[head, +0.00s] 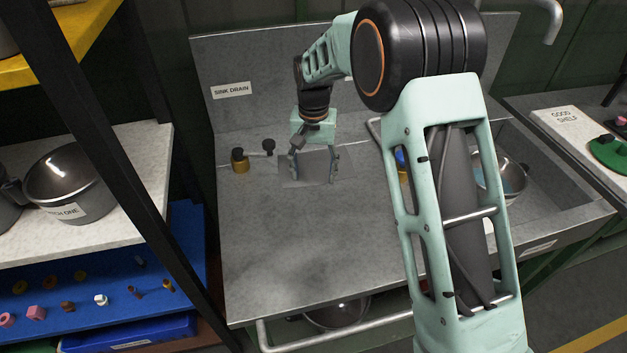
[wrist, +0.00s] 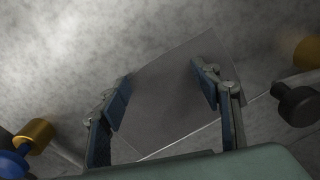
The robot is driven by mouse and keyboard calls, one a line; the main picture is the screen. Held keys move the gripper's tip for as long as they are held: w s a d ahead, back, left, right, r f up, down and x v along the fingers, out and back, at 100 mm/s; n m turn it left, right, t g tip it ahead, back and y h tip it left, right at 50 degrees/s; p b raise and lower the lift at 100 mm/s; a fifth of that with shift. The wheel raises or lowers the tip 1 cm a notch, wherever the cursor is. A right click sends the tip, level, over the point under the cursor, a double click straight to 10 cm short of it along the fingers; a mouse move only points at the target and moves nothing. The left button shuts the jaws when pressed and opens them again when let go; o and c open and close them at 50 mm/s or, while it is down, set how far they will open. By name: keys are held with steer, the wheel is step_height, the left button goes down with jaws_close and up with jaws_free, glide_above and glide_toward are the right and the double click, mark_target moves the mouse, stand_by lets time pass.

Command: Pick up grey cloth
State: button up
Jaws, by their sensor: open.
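The grey cloth (head: 298,177) is a flat, thin square lying on the grey sink counter, close to the backsplash. It is nearly the same grey as the counter. My gripper (head: 314,170) points down over the cloth with its two fingers apart. In the wrist view, the cloth (wrist: 170,88) shows between and beyond the fingers of my gripper (wrist: 162,90). Nothing is held. I cannot tell whether the fingertips touch the cloth. Part of the cloth is hidden by the fingers and the gripper body.
The backsplash (head: 255,60) rises behind. The sink basin with a metal pot (head: 510,175) is at right. The counter's front (head: 300,260) is clear.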

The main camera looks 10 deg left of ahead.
steer(key=shift+f, duration=0.15)
steer(key=shift+f, duration=0.15)
steer(key=shift+s+f, duration=0.1)
steer(key=shift+s, duration=0.05)
jaws_close()
stand_by(0.6)
stand_by(0.5)
step_height(320, 180, up, 12)
steer(key=p, duration=0.7)
steer(key=shift+p, duration=0.35)
step_height(320, 180, up, 9)
steer(key=p, duration=0.6)
